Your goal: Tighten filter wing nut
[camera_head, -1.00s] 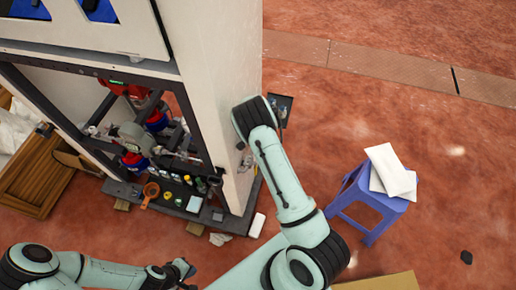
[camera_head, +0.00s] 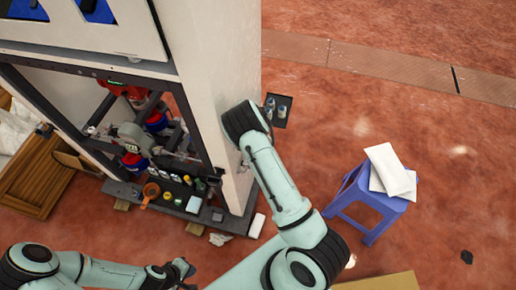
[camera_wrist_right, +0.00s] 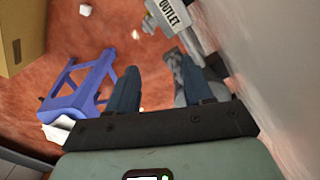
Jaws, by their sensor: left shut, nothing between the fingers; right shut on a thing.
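In the right wrist view my right gripper (camera_wrist_right: 160,85) has its two dark blue fingers beside the pale wall. A grey fitting (camera_wrist_right: 183,68), which looks like the filter wing nut, is at the right finger, partly hidden by it. The gripper is shut on it, though its exact hold is hard to see. A grey part labelled OUTLET (camera_wrist_right: 172,14) is just beyond. In the head view my right forearm hides the right gripper and the nut against the side of the dispenser cabinet (camera_head: 213,70). My left gripper (camera_head: 186,267) is shut and empty at the bottom left.
A small dark tray (camera_head: 287,100) with bottles sticks out from the cabinet's far side. A blue stool (camera_head: 350,197) with white sheets stands to the right. The cabinet's open frame holds pipes above a shelf of small items (camera_head: 170,192). A wooden crate (camera_head: 35,178) is left.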

